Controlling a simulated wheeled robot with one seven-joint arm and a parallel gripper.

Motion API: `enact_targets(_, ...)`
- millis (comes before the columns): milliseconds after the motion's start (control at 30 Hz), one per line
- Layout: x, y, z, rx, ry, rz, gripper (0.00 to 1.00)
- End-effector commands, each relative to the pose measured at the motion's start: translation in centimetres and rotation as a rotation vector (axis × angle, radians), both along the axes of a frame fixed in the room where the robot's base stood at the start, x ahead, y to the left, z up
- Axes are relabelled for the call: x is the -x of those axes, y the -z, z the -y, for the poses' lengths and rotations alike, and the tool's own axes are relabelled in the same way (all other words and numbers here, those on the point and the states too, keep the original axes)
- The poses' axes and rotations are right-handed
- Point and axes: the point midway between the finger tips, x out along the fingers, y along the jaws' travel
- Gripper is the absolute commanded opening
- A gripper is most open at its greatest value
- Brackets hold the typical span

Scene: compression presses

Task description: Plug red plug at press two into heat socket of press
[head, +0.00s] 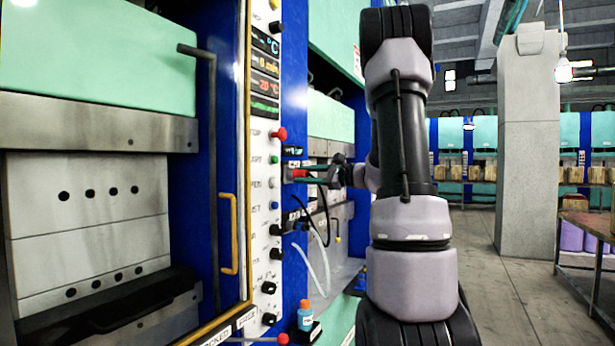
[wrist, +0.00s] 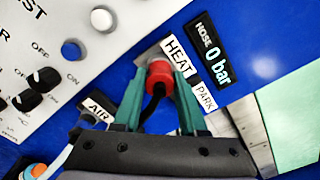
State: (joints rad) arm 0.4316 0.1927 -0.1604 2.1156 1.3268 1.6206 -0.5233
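The red plug (wrist: 159,77) sits between the two teal fingers of my gripper (wrist: 159,85) in the wrist view, with a finger against each side. Its black cable runs back toward the gripper body. The plug is at the HEAT label (wrist: 177,55) on the blue press side; its front end and the heat socket are hidden behind it, so I cannot tell how deep it sits. In the head view, the red plug (head: 300,173) is against the press side, with my gripper (head: 322,174) reaching it from the right.
A PARK label (wrist: 205,96) and a metal strip lie right of HEAT. The white control panel (head: 265,200) has knobs sticking out. A bottle (head: 305,316) stands low beside it.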

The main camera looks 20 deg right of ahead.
Motion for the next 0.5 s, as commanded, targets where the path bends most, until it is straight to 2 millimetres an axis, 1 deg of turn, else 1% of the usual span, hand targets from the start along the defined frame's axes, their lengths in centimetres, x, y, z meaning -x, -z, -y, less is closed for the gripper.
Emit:
enact_targets(33,-0.01,-0.01,-0.02,0.000,-0.001,0.001,0.64)
enact_targets(67,0.00,-0.01,-0.02,0.000,-0.001,0.001,0.72)
enact_targets(367,0.07,0.03,0.06,0.000,0.001,-0.001,0.72)
enact_targets(500,0.87,0.02,0.80,-0.001,0.004,-0.001,0.72)
